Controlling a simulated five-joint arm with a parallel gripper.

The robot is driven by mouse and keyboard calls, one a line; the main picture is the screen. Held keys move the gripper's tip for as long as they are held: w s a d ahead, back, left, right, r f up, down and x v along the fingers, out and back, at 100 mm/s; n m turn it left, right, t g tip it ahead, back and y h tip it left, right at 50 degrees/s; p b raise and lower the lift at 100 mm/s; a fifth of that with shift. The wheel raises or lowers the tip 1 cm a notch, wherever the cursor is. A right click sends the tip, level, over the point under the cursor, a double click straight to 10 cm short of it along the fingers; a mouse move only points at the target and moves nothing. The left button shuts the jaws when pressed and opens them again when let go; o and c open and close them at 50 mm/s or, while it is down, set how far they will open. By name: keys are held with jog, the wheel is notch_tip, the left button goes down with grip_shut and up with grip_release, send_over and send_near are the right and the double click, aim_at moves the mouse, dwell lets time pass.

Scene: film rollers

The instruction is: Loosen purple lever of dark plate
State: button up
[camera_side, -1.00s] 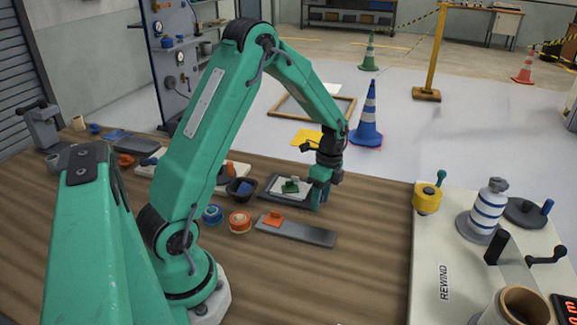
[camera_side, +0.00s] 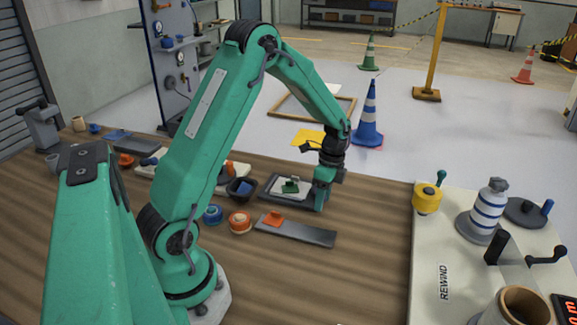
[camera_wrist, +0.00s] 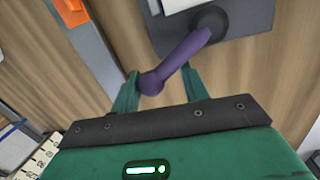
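The dark plate (camera_side: 268,197), with a white pad and a green clamp on it, lies on the bench beneath my gripper (camera_side: 319,204). In the wrist view the plate (camera_wrist: 255,18) is at the top, and the purple lever (camera_wrist: 182,56) runs from its round pivot down and left to a rounded end. My gripper (camera_wrist: 160,72) has its two green fingers apart, with the lever's outer part between them. The rounded end lies close to the left finger; I cannot tell whether they touch. The lever is hidden in the side view.
A grey plate with an orange clamp (camera_side: 273,219) lies in front of the dark plate. A dark bowl (camera_side: 240,190), a blue roll (camera_side: 212,214) and an orange roll (camera_side: 240,221) are to its left. The rewind panel (camera_side: 430,270) is at right. Bare bench lies between.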

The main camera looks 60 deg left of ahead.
jog(key=shift+o, duration=1.4)
notch_tip(320, 180, up, 8)
jog(key=w, duration=0.1)
jog(key=shift+w+a+f, duration=0.15)
jog(key=shift+a, duration=0.1)
jog(key=c, duration=0.3)
jog(key=m, duration=0.1)
jog(key=s+m+t, duration=0.1)
jog(key=m, duration=0.1)
jog(key=s+m+t, duration=0.1)
jog(key=m, duration=0.1)
jog(key=shift+d+y, duration=0.15)
jog(key=shift+y, duration=0.15)
jog(key=m, duration=0.1)
jog(key=s+m+t, duration=0.1)
jog(key=m+t, duration=0.1)
jog(key=m, duration=0.1)
jog(key=shift+s+d+y, duration=0.2)
jog(key=shift+s+y, duration=0.1)
